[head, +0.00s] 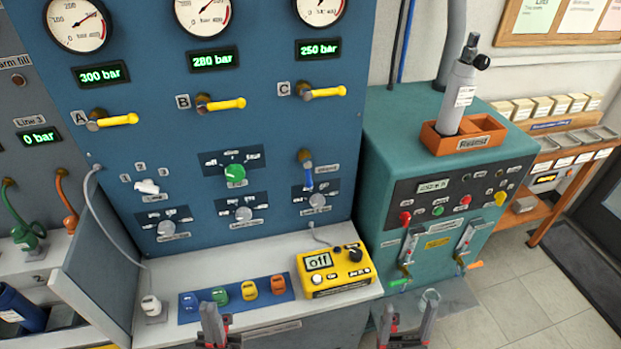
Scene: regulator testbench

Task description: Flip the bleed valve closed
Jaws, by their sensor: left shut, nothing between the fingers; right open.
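The bleed valve (308,176) appears to be the small blue lever on the blue panel (270,120), right of the green knob. Its handle hangs down from a brass stem, and the small label beside it is blurred. My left gripper (214,318) is shut and empty at the bottom edge, below the coloured connectors and well below the lever. My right gripper (408,312) is open and empty at the bottom, right of the yellow meter and in front of the teal cabinet. Neither gripper touches the valve.
Yellow levers A (112,121), B (220,103) and C (317,92) lie sideways above. A green knob (235,174) is left of the blue lever. A yellow meter (333,269) reading "off" sits on the ledge below, its cable rising to the panel. The teal cabinet (385,150) stands right.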

